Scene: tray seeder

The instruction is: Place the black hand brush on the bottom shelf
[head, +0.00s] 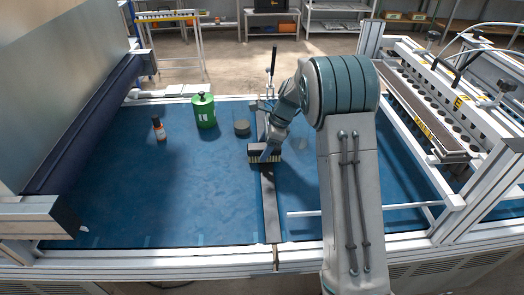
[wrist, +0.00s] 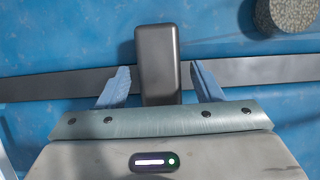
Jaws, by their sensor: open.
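The black hand brush (head: 265,152) lies on the blue bed of the machine in the head view, its pale bristles showing along its lower side. In the wrist view its dark smooth back (wrist: 157,62) lies lengthwise between my fingers. My gripper (wrist: 163,86) is open, with one finger on each side of the brush and a visible gap on both sides. In the head view my arm reaches down to the brush and partly covers it. A metal shelf unit (head: 338,24) with a low shelf stands on the floor at the back.
A green canister (head: 204,112), a small dark bottle with an orange label (head: 160,131) and a round grey puck (head: 242,127) stand left of the brush. A dark strip (head: 271,215) crosses the bed under it. The tray seeder (head: 440,105) stands at right.

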